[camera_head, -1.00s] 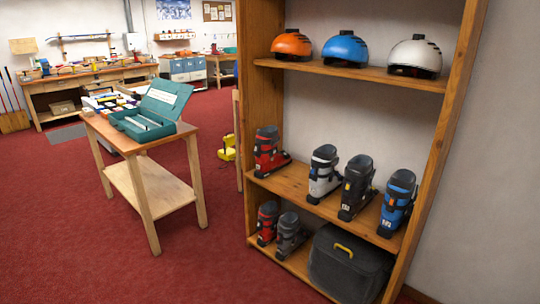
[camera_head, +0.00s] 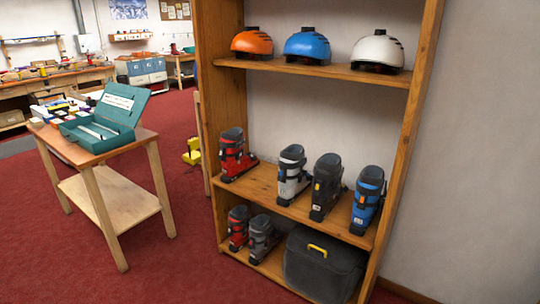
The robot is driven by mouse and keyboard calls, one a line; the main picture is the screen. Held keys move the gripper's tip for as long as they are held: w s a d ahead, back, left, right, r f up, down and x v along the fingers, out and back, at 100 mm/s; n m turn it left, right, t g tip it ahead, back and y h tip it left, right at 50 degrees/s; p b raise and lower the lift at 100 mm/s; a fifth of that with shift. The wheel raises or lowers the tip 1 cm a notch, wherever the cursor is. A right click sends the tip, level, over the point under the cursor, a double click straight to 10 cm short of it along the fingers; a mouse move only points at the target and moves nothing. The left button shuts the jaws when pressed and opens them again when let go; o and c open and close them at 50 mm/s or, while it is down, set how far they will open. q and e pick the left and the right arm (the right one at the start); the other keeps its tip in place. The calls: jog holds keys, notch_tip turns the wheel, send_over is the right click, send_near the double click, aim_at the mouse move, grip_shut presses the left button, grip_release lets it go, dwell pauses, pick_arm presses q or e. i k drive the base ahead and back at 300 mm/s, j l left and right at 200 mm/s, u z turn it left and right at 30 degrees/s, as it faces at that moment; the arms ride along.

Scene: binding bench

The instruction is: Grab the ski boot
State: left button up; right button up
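Ski boots stand upright on a wooden shelf unit in the head view. On the middle shelf, from left to right, are a red boot (camera_head: 234,155), a white and grey boot (camera_head: 292,174), a black boot (camera_head: 326,187) and a blue boot (camera_head: 367,200). On the bottom shelf are a smaller red boot (camera_head: 238,227) and a grey boot (camera_head: 261,238). I cannot tell which boot the task means. Neither of my grippers is in view.
The shelf unit (camera_head: 422,110) also holds orange (camera_head: 252,42), blue (camera_head: 307,45) and white (camera_head: 377,51) helmets and a dark case (camera_head: 322,265). A small wooden table (camera_head: 137,141) with a teal toolbox (camera_head: 100,125) stands left. Red carpet between is clear.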

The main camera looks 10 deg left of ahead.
aim_at(235, 163)
jog(key=i+j+z, duration=0.25)
jog(key=i+j, duration=0.15)
jog(key=j, duration=0.15)
jog(key=i+j+z, duration=0.1)
jog(key=j, duration=0.25)
jog(key=i+j+z, duration=0.25)
jog(key=i+j, duration=0.15)
jog(key=j, duration=0.25)
jog(key=i+j+z, duration=0.1)
jog(key=j, duration=0.25)
jog(key=i, duration=0.05)
